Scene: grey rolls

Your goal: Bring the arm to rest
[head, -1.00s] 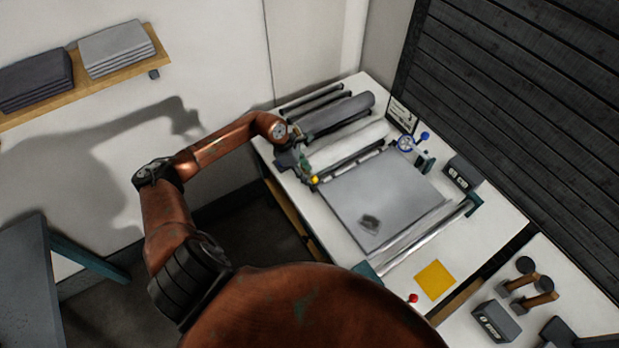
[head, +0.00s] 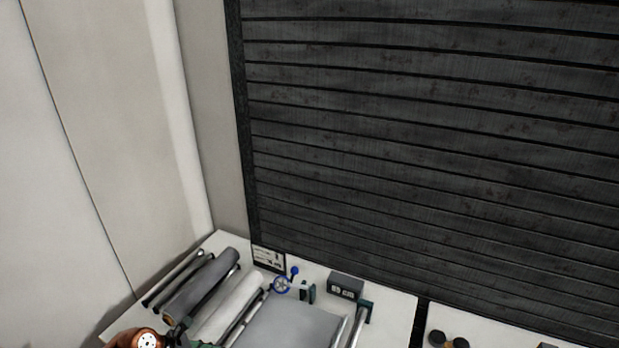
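Part of my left arm (head: 138,339) shows at the bottom left of the head view, a rust-orange joint with a pale round cap. My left gripper (head: 178,334) is only partly visible at the bottom edge, beside the near ends of the rolls. Its fingers cannot be made out. My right arm and gripper are not in view.
A white worktable holds a dark grey roll (head: 204,283), a pale roll (head: 229,304) and a flat grey sheet (head: 290,325). A dark slatted wall (head: 430,150) rises behind.

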